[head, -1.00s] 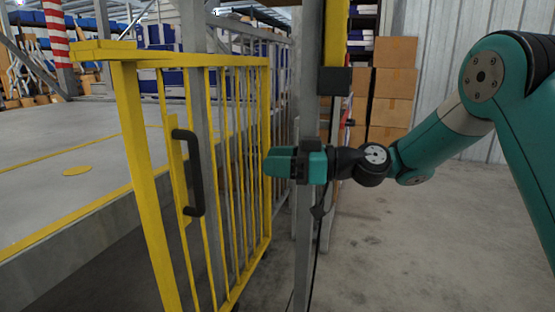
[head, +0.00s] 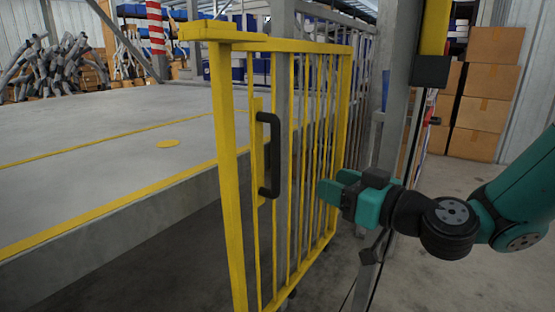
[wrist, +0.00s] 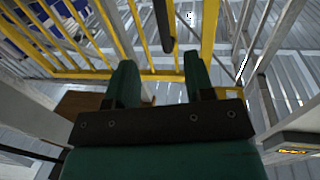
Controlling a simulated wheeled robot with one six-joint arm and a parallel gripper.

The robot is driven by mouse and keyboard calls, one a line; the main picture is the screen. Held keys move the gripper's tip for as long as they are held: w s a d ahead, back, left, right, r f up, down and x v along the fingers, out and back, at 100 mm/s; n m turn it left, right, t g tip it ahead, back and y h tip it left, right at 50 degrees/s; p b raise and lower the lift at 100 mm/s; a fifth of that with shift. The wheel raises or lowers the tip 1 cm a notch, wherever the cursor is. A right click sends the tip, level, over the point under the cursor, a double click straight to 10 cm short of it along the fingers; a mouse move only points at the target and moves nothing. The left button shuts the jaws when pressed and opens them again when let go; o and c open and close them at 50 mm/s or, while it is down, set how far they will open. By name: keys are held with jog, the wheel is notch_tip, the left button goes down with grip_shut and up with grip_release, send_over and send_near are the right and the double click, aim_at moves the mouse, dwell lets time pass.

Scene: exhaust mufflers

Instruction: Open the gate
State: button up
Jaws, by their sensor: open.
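The yellow barred gate (head: 297,150) stands in the middle of the head view, at an angle to me. Its black handle (head: 273,155) is a vertical bar on the side nearer me; part of it shows at the top of the wrist view (wrist: 165,20). My gripper (head: 326,184) is to the right of the handle in the head view, in front of the bars and apart from the handle. Its two green fingers (wrist: 158,80) are spread with nothing between them in the wrist view. Whether the gate is latched cannot be told.
A grey raised platform (head: 110,130) with yellow edge lines lies left of the gate. A grey metal post (head: 392,130) stands right of the gate, close to my arm. Stacked cardboard boxes (head: 487,90) stand at the back right. Floor at the right is clear.

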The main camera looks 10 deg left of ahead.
aim_at(279, 161)
jog(key=p+x, duration=0.2)
jog(key=x, duration=1.4)
jog(key=shift+p, duration=0.4)
